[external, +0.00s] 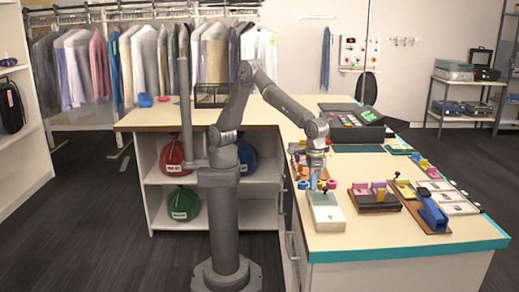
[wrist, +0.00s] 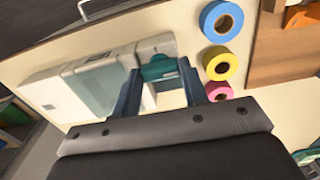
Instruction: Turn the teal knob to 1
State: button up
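The teal knob (wrist: 158,68) shows in the wrist view on the end of a pale box-shaped device. My gripper (wrist: 160,78) is open, with one finger on each side of the knob. A gap shows beside the left finger; I cannot tell whether either finger touches the knob. In the external view my gripper (external: 316,184) points down at the back end of the white device (external: 326,212) on the counter. The knob is hidden there behind my gripper. No numbers or marks around the knob can be read.
Blue (wrist: 221,21), yellow (wrist: 219,63) and pink (wrist: 219,91) tape rolls lie close to the right of the knob. A wooden board (external: 375,204) with pink and yellow parts stands right of the device. The counter's front edge (external: 400,250) is teal.

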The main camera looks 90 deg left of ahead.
jog(key=shift+m, duration=0.4)
jog(key=m, duration=0.3)
jog(key=shift+m, duration=0.4)
jog(key=m, duration=1.3)
dwell(0.4)
jog(key=o, duration=0.7)
